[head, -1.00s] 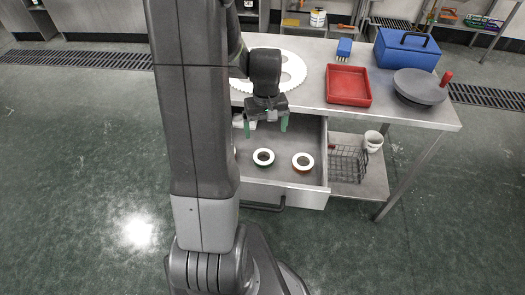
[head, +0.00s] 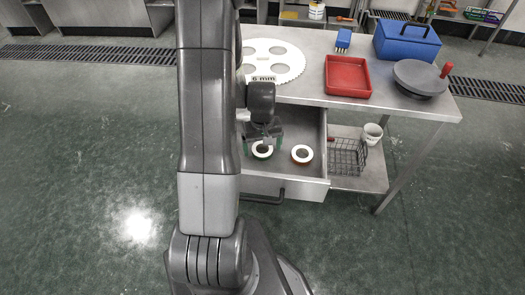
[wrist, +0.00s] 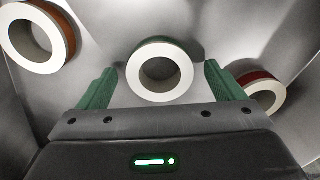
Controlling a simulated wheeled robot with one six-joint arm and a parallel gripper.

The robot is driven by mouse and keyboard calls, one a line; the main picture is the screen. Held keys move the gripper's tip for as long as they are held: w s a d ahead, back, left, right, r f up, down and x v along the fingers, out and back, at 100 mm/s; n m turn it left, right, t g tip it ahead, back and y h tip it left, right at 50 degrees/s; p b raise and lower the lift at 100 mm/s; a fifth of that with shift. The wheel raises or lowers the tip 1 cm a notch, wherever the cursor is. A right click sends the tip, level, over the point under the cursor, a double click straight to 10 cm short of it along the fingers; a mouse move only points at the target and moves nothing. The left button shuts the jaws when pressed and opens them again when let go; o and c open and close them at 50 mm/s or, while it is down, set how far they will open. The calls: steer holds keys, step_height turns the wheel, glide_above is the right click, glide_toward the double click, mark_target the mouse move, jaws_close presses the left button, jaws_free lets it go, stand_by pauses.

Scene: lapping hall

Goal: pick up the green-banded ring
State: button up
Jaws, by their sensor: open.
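The green-banded ring (wrist: 133,72) has a white top face and a dark center. In the wrist view it lies in the open drawer between and slightly beyond my fingertips, with a strip of green showing at its far side. In the head view the ring (head: 262,154) is just below my gripper (head: 262,143), which partly covers it. My gripper (wrist: 161,86) is open and empty, with one green finger on each side of the ring and a gap to each. I cannot tell the exact height of the fingertips above the drawer floor.
An orange-brown-banded ring (wrist: 67,30) and a red-banded ring (wrist: 266,104) lie on either side in the drawer (head: 302,188). Drawer walls stand close around. Above are the bench top with a red tray (head: 347,92), a blue box (head: 407,48) and a toothed white disc (head: 290,55).

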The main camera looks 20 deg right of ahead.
steer(key=c, duration=1.2)
steer(key=shift+c, duration=0.2)
